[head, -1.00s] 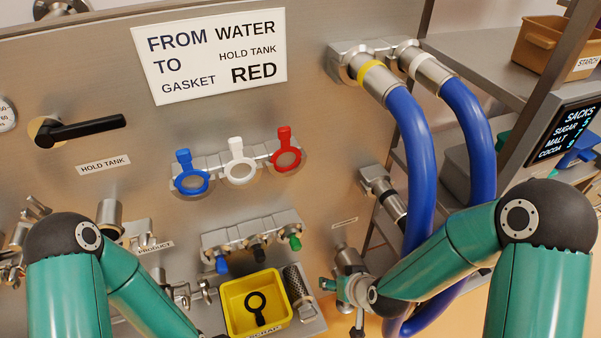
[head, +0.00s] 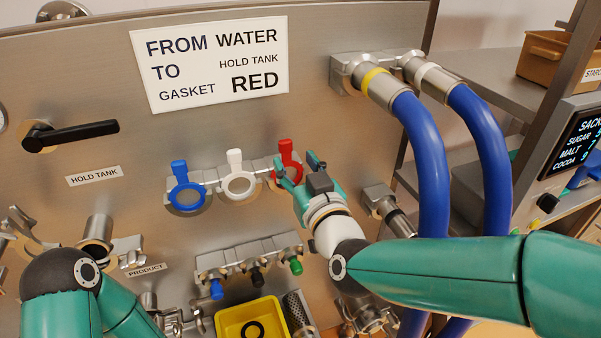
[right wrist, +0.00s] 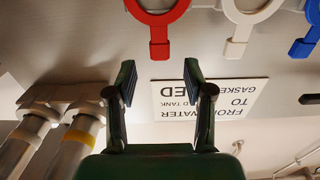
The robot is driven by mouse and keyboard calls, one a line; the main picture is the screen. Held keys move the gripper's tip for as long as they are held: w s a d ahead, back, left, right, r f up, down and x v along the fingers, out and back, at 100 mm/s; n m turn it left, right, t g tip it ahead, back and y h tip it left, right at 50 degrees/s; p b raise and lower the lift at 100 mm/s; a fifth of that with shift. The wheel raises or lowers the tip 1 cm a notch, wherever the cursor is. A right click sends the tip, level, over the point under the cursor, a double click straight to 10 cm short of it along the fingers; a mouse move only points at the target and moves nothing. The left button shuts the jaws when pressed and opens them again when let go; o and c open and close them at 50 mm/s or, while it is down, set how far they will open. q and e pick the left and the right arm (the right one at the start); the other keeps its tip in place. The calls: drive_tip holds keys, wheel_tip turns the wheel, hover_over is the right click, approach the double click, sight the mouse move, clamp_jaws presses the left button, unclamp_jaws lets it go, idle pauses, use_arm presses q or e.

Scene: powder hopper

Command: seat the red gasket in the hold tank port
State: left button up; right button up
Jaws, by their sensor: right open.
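The red gasket (head: 286,148) hangs on the steel rack at the right end of its row, its ring partly hidden by my right gripper. My right gripper (head: 297,164) is open and empty close in front of it. In the right wrist view, the red gasket (right wrist: 158,46) is at the top, its tab pointing down between the open fingers of the right gripper (right wrist: 158,84), apart from them. An open steel pipe port (head: 97,238) is below the hold tank label (head: 94,176). Only part of my left arm shows; its gripper is out of view.
A white gasket (head: 238,183) and a blue gasket (head: 186,194) hang left of the red one. Below are several coloured plugs (head: 257,277) and a yellow bin (head: 250,304) with a black ring inside. Blue hoses (head: 432,170) run down at the right.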

sight(287, 149)
drive_tip(key=shift+x, duration=3.4)
drive_tip(key=shift+f, duration=0.1)
drive_tip(key=c, duration=0.9)
